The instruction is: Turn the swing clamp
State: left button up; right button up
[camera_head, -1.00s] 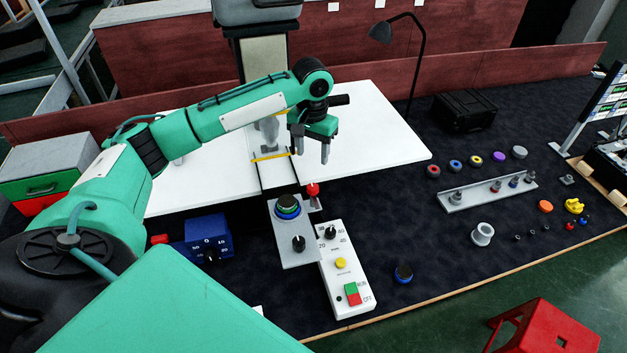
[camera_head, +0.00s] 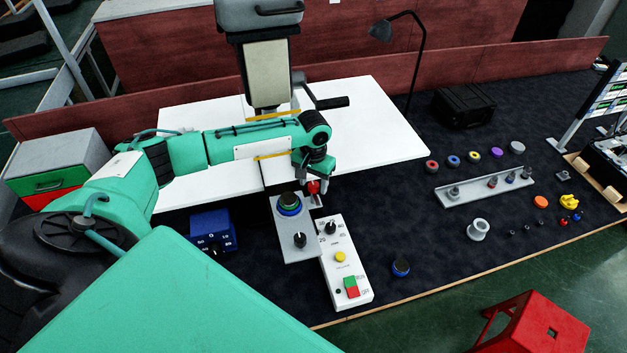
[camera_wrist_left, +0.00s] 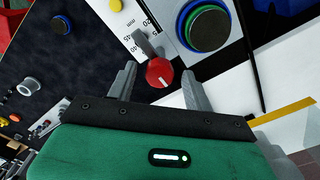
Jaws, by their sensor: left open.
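A red knob (camera_head: 314,187) with a grey arm under it, which looks like the swing clamp, stands at the back right corner of a grey plate (camera_head: 296,252). My left gripper (camera_head: 312,179) is right over it, pointing down. In the left wrist view the red knob (camera_wrist_left: 159,72) has a white line on its face and lies between the tips of my open left gripper (camera_wrist_left: 159,84), with gaps visible on both sides. A grey lever piece (camera_wrist_left: 148,44) shows beside the knob. My right gripper is out of view.
A blue-ringed dial (camera_head: 288,205) and a black knob (camera_head: 299,240) sit on the plate. A white control box (camera_head: 344,268) stands to its right, a blue dial box (camera_head: 212,230) to its left. Behind are white tabletops (camera_head: 385,125) and a machine with a black handle (camera_head: 332,102).

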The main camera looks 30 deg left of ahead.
pick_arm(q)
jog(key=c, duration=1)
jog(key=shift+m, duration=1.2)
jog(key=m, duration=1)
jog(key=shift+r+m, duration=0.1)
jog(key=shift+m, duration=0.3)
jog(key=m, duration=0.4)
jog(key=shift+m, duration=0.4)
